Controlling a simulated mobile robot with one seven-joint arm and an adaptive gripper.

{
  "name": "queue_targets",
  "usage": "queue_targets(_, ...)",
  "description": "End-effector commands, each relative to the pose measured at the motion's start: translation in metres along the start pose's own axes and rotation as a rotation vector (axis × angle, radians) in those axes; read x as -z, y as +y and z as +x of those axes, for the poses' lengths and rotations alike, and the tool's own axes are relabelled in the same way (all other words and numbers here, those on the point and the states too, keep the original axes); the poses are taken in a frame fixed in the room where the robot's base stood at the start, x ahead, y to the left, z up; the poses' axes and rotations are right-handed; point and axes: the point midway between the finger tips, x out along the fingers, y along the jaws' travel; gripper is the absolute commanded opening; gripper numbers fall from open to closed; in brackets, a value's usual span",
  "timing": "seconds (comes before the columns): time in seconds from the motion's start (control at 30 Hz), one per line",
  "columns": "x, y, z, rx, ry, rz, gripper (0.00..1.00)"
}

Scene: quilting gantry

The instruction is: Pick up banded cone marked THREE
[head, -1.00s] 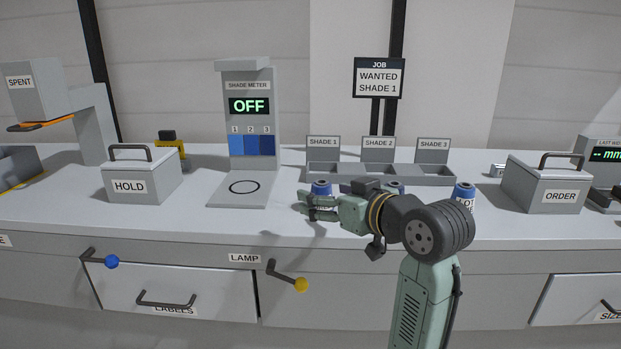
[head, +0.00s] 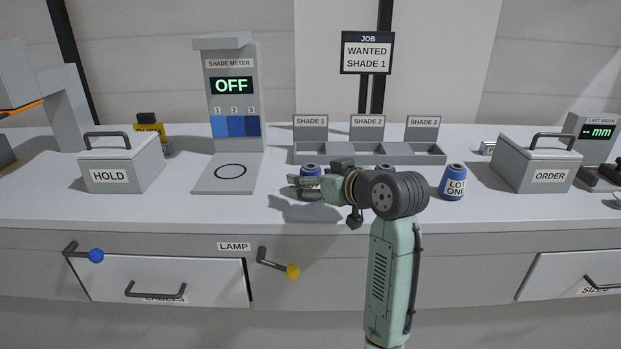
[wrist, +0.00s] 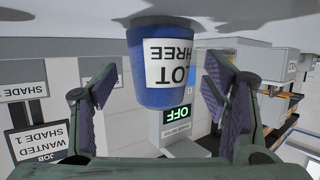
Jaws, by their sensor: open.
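The cone marked LOT THREE (wrist: 164,68) is a blue spool with a white label. In the wrist view, which is upside down, it stands between and beyond my two open fingers, apart from both. In the head view the cone (head: 310,170) stands on the counter, its lower part hidden behind my gripper (head: 293,187). My gripper is low over the counter, pointing left, open and empty.
A blue cone marked LOT ONE (head: 453,183) stands to the right; another cone (head: 385,167) is mostly hidden behind my arm. Behind is the three-bay shade rack (head: 369,159). The shade meter (head: 232,100) reads OFF. HOLD (head: 120,165) and ORDER (head: 540,165) boxes flank the counter.

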Motion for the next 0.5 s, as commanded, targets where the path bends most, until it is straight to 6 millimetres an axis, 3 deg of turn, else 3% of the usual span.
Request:
queue_targets(0.13,0.0002,-0.0004,0.0145,0.001,-0.001,0.001,0.69)
queue_targets(0.37,-0.0004,-0.0003,0.0162,0.0,0.0,0.0,0.69)
queue_targets(0.5,-0.0002,-0.0003,0.016,0.0,0.0,0.0,0.6)
